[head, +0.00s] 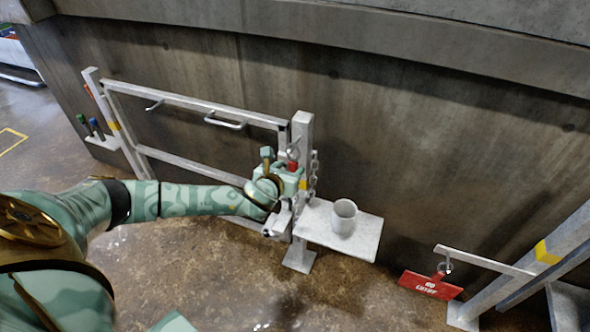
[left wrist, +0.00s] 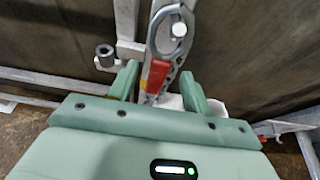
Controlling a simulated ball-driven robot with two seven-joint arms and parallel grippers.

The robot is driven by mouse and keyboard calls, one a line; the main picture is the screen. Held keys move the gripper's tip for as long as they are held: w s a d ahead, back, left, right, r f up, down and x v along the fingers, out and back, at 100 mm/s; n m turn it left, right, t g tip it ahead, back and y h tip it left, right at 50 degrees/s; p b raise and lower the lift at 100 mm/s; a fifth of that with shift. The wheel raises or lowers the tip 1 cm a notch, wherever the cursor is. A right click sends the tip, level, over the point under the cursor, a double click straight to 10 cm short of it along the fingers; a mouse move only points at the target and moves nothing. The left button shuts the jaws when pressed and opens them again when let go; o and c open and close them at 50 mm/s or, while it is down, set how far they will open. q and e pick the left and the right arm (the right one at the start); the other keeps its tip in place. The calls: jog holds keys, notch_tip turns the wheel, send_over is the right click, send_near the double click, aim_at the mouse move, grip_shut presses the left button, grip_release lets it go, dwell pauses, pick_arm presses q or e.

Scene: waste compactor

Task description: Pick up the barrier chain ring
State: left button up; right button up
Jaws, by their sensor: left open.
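The barrier chain ring (left wrist: 153,38) is a grey metal ring in the left wrist view, hanging on a peg with a round, pale end. A red piece (left wrist: 158,75) and chain links hang below it. In the head view the ring (head: 293,151) shows small near the top of the post, with chain (head: 314,175) beside it. My left gripper (left wrist: 160,82) is open, its two green fingers on either side of the red piece, just below the ring. I cannot tell whether they touch it. In the head view this gripper (head: 283,168) is at the post. My right gripper is not in view.
A metal gate (head: 190,102) with handles stands left of the post (head: 304,128). A small shelf (head: 359,242) holds a grey cup (head: 344,216) just right of it. A red sign (head: 430,285) hangs from a bar at lower right. A concrete wall (head: 430,150) closes the back.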

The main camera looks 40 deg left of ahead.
aim_at(292, 165)
pick_arm(q)
jog(key=b+x, duration=0.2)
jog(key=x, duration=0.2)
jog(key=shift+f, duration=0.25)
jog(key=shift+r, duration=0.25)
jog(key=shift+c, duration=0.3)
jog(key=c, duration=1)
grip_shut()
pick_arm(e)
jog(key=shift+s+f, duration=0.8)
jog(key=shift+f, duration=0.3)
pick_arm(q)
jog(key=shift+r, duration=0.1)
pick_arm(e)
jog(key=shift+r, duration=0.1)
